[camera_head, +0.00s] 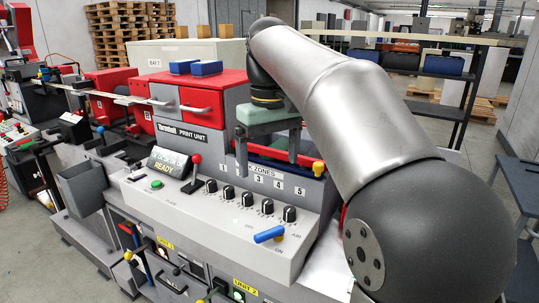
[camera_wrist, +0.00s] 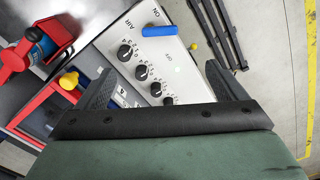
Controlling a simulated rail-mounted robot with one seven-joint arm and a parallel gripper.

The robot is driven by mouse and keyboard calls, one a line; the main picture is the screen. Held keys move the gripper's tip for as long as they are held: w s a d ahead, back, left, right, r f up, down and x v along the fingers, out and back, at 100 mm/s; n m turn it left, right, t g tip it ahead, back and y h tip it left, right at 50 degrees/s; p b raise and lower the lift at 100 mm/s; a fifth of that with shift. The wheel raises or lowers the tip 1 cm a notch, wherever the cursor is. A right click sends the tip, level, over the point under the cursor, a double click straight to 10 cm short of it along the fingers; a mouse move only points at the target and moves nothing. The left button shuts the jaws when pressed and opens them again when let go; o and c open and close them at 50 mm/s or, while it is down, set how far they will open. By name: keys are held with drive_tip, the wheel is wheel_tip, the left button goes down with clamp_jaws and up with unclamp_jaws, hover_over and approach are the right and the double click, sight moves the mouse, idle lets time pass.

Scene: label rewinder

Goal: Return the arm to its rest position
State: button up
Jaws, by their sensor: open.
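My gripper (camera_head: 268,164) hangs from my silver arm, above the back part of the grey control panel (camera_head: 205,228) of the print unit. Its two dark fingers point down and stand apart, with nothing between them. In the wrist view my gripper (camera_wrist: 158,82) also shows spread, empty fingers, with the row of black knobs (camera_wrist: 141,72) beyond them. My arm reaches in from the right and covers part of the machine's right end in the head view.
A blue handle (camera_head: 269,234) sits at the panel's front right, near ON. A red-knobbed lever (camera_head: 196,160) stands beside the display (camera_head: 168,163), which shows READY.

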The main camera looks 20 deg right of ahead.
drive_tip(key=s+f+m, duration=0.1)
drive_tip(key=s+f, duration=0.9)
drive_tip(key=f, duration=0.4)
drive_tip(key=s+f+m, duration=0.1)
drive_tip(key=s+f, duration=0.9)
drive_tip(key=f, duration=0.3)
drive_tip(key=shift+s+f+m, duration=0.15)
drive_tip(key=shift+f+m, duration=0.2)
drive_tip(key=shift+m, duration=0.05)
drive_tip(key=shift+a, duration=0.1)
